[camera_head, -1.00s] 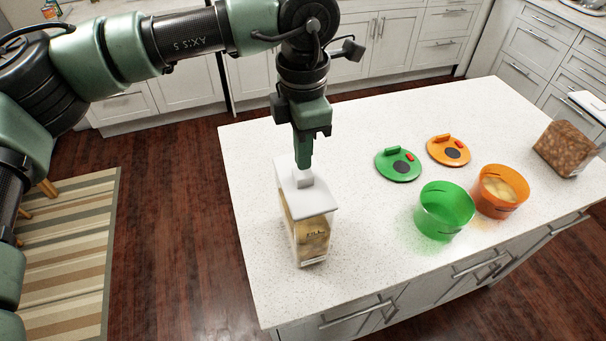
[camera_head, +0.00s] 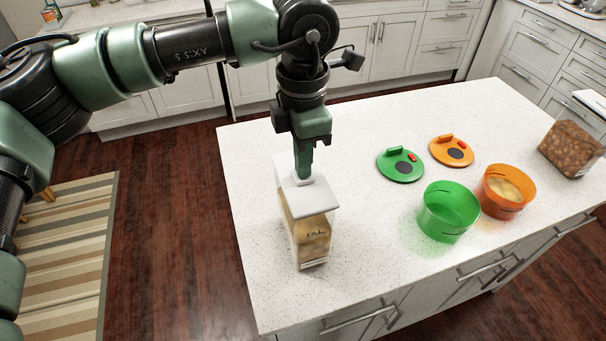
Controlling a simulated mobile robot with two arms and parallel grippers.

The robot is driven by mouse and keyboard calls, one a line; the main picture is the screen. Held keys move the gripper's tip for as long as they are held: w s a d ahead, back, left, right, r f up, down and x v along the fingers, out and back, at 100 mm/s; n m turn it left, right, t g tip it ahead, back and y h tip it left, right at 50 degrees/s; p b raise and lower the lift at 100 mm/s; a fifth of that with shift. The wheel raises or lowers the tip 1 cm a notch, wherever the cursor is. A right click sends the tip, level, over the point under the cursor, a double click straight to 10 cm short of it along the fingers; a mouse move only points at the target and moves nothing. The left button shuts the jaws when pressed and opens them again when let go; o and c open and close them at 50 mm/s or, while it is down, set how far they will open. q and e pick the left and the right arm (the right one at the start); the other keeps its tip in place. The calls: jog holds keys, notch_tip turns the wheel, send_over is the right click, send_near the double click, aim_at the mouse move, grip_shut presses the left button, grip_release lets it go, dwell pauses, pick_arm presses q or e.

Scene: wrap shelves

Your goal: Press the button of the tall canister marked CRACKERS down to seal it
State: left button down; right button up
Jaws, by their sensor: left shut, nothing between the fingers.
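The tall clear canister (camera_head: 311,238) stands upright near the left part of the island counter, with pale yellow-brown contents and a white square lid (camera_head: 318,197). Dark lettering shows on its front, too blurred to read with certainty. My left gripper (camera_head: 304,178) points straight down, shut and empty, with its fingertips at the button on the lid's top. The fingers mostly hide the button, which looks low, near the lid surface. I cannot tell whether it is fully down. My right gripper is not in view.
A green tub (camera_head: 447,211) and an orange tub (camera_head: 506,192) stand open to the right. Their green lid (camera_head: 400,168) and orange lid (camera_head: 451,152) lie behind them. A clear box of brown contents (camera_head: 570,150) is at far right. The white counter (camera_head: 375,255) is otherwise clear.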

pick_arm(q)
jog(key=shift+f+b, duration=0.35)
jog(key=shift+f, duration=0.2)
jog(key=shift+r+p, duration=1.8)
jog(key=shift+r, duration=2.05)
